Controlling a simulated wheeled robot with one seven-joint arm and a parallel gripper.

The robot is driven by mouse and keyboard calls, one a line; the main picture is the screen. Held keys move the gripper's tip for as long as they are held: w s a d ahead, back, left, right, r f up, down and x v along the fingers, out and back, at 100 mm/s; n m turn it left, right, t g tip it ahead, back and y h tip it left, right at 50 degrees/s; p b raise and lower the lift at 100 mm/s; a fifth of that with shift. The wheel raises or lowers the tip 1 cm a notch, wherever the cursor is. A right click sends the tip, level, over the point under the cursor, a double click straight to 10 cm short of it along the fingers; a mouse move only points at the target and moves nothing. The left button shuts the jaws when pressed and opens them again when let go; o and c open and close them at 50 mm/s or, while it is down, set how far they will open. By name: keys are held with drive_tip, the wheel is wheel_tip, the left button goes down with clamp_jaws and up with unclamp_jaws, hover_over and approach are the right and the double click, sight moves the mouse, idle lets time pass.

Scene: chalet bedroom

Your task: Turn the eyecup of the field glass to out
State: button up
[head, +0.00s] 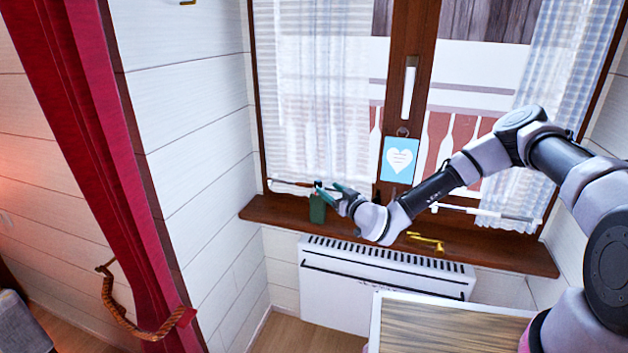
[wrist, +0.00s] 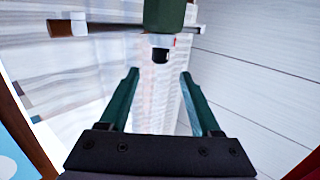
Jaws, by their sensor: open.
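The field glass (head: 318,208) is a dark green body standing on the wooden window sill, at the left half of the window. In the wrist view its green body (wrist: 165,14) is cut off by the top edge. A short black eyecup (wrist: 160,56) juts from it toward my gripper, with a small red mark (wrist: 174,41) beside it. My gripper (head: 334,191) is close to the field glass in the head view. In the wrist view my gripper (wrist: 158,75) is open, its two green fingers apart and empty. The eyecup lies just beyond the fingertips, between their lines.
A rod (wrist: 105,27) with a brown end runs by the green body. On the sill (head: 262,212) lie a yellow object (head: 425,241) and a white rod (head: 487,213). A blue heart card (head: 400,160) hangs from the window frame. A radiator (head: 380,285) stands below.

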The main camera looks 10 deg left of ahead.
sight(316, 181)
drive_tip(key=shift+m+t, duration=0.4)
drive_tip(key=shift+t, duration=0.1)
drive_tip(key=x, duration=0.7)
drive_tip(key=f+x, duration=0.1)
drive_tip(key=x, duration=0.2)
drive_tip(key=shift+w+a, duration=0.15)
drive_tip(key=shift+a, duration=0.15)
clamp_jaws()
